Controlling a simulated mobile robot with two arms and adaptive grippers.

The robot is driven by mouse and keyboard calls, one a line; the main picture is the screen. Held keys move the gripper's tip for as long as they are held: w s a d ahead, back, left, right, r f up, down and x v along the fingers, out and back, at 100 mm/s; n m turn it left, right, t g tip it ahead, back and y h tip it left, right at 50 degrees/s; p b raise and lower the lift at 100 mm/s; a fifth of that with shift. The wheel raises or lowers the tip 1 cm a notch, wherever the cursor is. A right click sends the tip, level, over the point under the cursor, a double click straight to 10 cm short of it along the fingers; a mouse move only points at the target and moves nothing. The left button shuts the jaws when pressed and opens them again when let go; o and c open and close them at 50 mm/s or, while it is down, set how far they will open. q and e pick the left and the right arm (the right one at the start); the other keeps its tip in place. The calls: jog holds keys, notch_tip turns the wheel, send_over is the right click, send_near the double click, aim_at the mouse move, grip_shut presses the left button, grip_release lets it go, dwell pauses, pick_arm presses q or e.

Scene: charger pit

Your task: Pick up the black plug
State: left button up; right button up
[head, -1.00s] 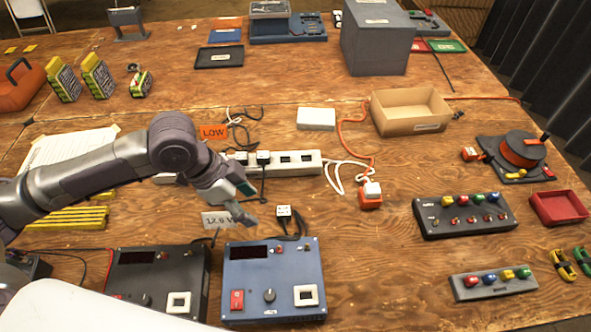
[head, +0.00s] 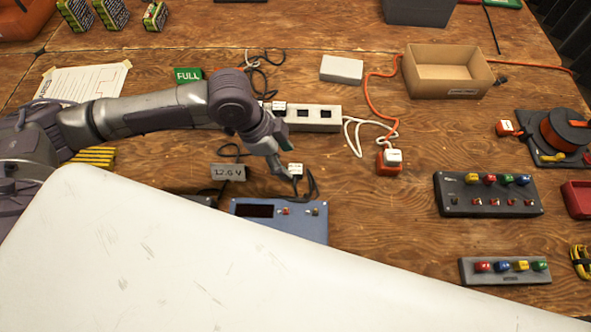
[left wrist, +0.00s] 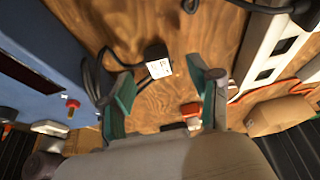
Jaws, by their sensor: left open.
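The black plug (head: 296,170), with a white labelled face and a black cord, lies on the wooden table just behind the blue charger box (head: 280,218). My left gripper (head: 278,165) is close beside the plug on its left in the head view. In the left wrist view the plug (left wrist: 158,60) shows ahead, between the lines of the two open green-padded fingers (left wrist: 160,80). Nothing is held, and I cannot tell that the fingers touch the plug. My right gripper is not in view.
A "12.6 V" sign (head: 228,172) is to the left, an orange plug block (head: 389,168) to the right. My white body panel hides the near table.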

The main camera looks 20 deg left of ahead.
aim_at(293, 169)
pick_arm(q)
jog(key=x, duration=0.5)
jog(key=shift+d+r, duration=0.1)
jog(key=shift+d, duration=0.05)
jog(key=shift+s, duration=0.1)
grip_shut()
